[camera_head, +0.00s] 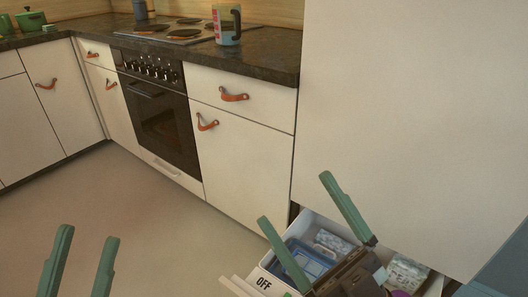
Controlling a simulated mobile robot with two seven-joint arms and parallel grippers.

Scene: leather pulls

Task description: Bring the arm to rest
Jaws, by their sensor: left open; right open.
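My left gripper (88,235) is at the lower left, over the floor. Its two green fingers are apart with nothing between them. My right gripper (294,196) is at the lower right, in front of and above an open drawer (237,287). Its two green fingers are spread wide and hold nothing. The gripper body hides part of the drawer. I cannot tell whether the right gripper touches the drawer or its contents.
The floor (120,190) is clear.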

